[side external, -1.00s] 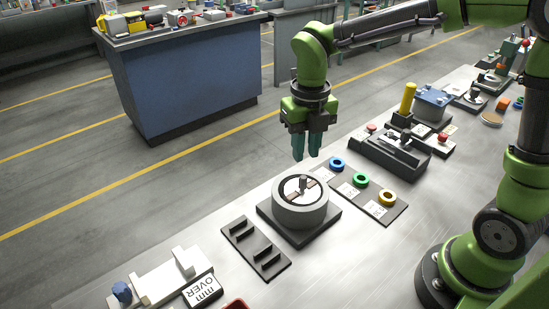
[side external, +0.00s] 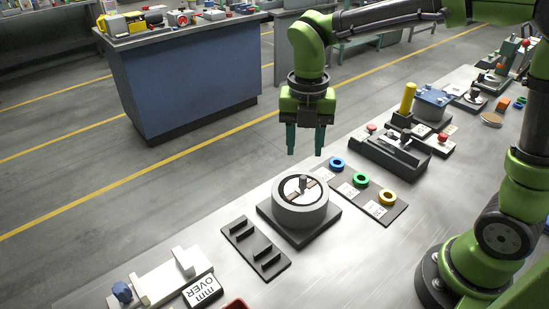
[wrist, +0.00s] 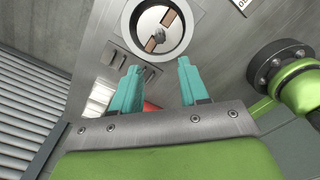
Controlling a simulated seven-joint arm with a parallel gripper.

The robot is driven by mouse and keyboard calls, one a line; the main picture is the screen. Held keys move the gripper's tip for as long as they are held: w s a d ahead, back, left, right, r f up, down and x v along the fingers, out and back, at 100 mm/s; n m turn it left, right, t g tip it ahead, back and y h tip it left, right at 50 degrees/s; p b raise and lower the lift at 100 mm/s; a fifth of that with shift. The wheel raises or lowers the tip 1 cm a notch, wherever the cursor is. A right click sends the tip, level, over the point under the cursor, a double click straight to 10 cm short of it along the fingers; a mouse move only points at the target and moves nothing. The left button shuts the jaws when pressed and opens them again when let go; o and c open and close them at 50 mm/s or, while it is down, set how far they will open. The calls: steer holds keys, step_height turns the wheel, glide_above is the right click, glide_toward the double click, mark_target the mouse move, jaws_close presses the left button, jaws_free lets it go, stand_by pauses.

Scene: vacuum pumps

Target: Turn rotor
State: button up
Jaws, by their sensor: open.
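The rotor (side external: 302,184) sits in the round grey pump housing (side external: 299,212) on a dark square base on the bench. It has a white face, brown vanes and a grey knob standing up at its centre. In the wrist view the rotor (wrist: 160,35) shows at the top, beyond the fingertips, with its brown vanes lying on a slant. My gripper (side external: 305,152) is open and empty, pointing down above and slightly behind the housing, clear of it. In the wrist view its two teal fingers (wrist: 157,67) are spread apart with nothing between them.
A black slotted rack (side external: 256,248) lies left of the pump. A plate with blue, green and yellow rings (side external: 361,181) lies to its right. A black fixture with a yellow cylinder (side external: 408,98) stands farther back. A white slide device (side external: 170,279) is at front left.

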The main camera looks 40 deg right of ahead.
mark_target(303, 177)
steer(key=m, duration=0.7)
steer(key=f+m, duration=0.1)
steer(key=m, duration=0.3)
steer(key=shift+d+m, duration=0.15)
steer(key=shift+m, duration=0.15)
steer(key=m, duration=0.5)
steer(key=shift+w+d+f+m, duration=0.1)
steer(key=shift+d+f+m, duration=0.05)
steer(key=shift+m, duration=0.25)
steer(key=m, duration=0.4)
steer(key=shift+w+d, duration=0.1)
steer(key=shift+d, duration=0.05)
steer(key=shift+m, duration=1.2)
steer(key=shift+f, duration=0.2)
steer(key=shift+f, duration=4.35)
